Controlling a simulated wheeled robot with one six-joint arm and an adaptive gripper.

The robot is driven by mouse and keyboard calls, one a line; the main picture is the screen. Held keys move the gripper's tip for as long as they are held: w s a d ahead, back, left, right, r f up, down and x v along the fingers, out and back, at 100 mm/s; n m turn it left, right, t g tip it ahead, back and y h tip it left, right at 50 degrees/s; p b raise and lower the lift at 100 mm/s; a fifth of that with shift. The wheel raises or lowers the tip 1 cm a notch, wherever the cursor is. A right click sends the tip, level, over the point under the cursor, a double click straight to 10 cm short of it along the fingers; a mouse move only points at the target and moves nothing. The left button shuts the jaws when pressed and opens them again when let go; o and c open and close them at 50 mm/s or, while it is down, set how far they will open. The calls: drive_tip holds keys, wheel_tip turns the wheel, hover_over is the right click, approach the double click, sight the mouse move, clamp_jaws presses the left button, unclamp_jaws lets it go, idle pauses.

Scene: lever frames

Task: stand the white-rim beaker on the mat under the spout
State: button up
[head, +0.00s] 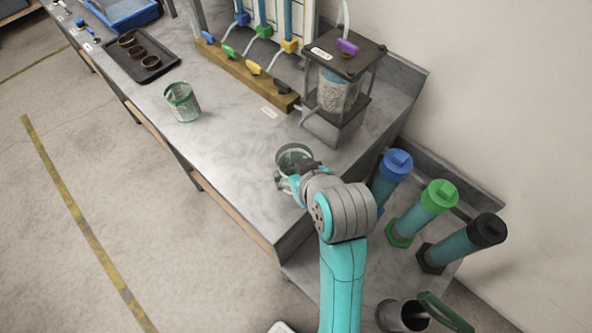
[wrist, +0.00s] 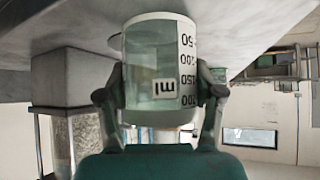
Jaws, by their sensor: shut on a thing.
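My gripper (head: 293,178) is shut on a clear beaker (head: 285,165) over the near end of the grey counter. In the wrist view the same beaker (wrist: 152,65) sits between the two fingers (wrist: 160,97), with printed marks on its wall. That view is upside down, and the beaker looks upright, its base toward the counter. I cannot tell whether its base touches the counter. Its rim colour is unclear. A dispenser (head: 340,90) with a purple lever stands just behind the beaker, its grey lower block (head: 333,128) nearest. I cannot make out a mat or the spout clearly.
A green-rimmed beaker (head: 183,102) stands farther left on the counter. A wooden rail (head: 240,75) with coloured levers runs behind it, and a dark tray (head: 140,58) holds brown cups. Capped cylinders (head: 430,212) stand right of my arm. The counter (head: 225,140) between the beakers is clear.

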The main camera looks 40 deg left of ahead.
drive_tip(key=shift+f, duration=0.25)
drive_tip(key=shift+f, duration=0.1)
drive_tip(key=o, duration=1.2)
drive_tip(key=shift+d+r, duration=0.1)
drive_tip(key=shift+r, duration=0.1)
drive_tip(key=v, duration=1.1)
drive_tip(key=shift+s+d+r, duration=0.25)
